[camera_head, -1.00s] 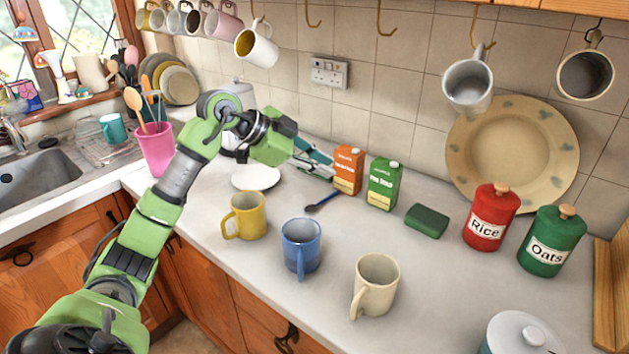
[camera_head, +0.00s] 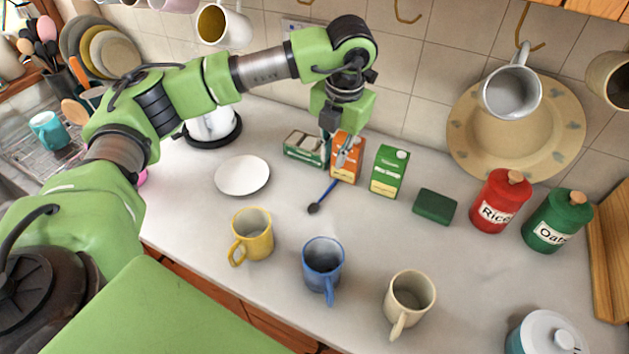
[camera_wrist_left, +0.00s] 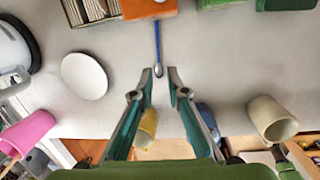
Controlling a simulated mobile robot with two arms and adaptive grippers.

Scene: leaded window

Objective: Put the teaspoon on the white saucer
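The teaspoon (camera_head: 321,198) lies on the worktop, with a blue handle and a dark bowl towards the front in the head view. Its handle end is by the orange carton (camera_head: 346,172). In the left wrist view the teaspoon (camera_wrist_left: 157,42) points at the gap between my fingers. The white saucer (camera_head: 242,175) lies empty to the left of it; it also shows in the left wrist view (camera_wrist_left: 84,76). My left gripper (camera_head: 337,158) points down in front of the orange carton, above the worktop near the handle. Its fingers (camera_wrist_left: 161,74) are apart and empty. My right gripper is out of view.
A green carton (camera_head: 390,171) and a green-and-white box (camera_head: 305,149) flank the orange carton. Yellow (camera_head: 252,234), blue (camera_head: 323,268) and cream (camera_head: 409,302) mugs stand at the front. A dark green block (camera_head: 435,206) and the Rice canister (camera_head: 500,201) are at right. Worktop between teaspoon and saucer is clear.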

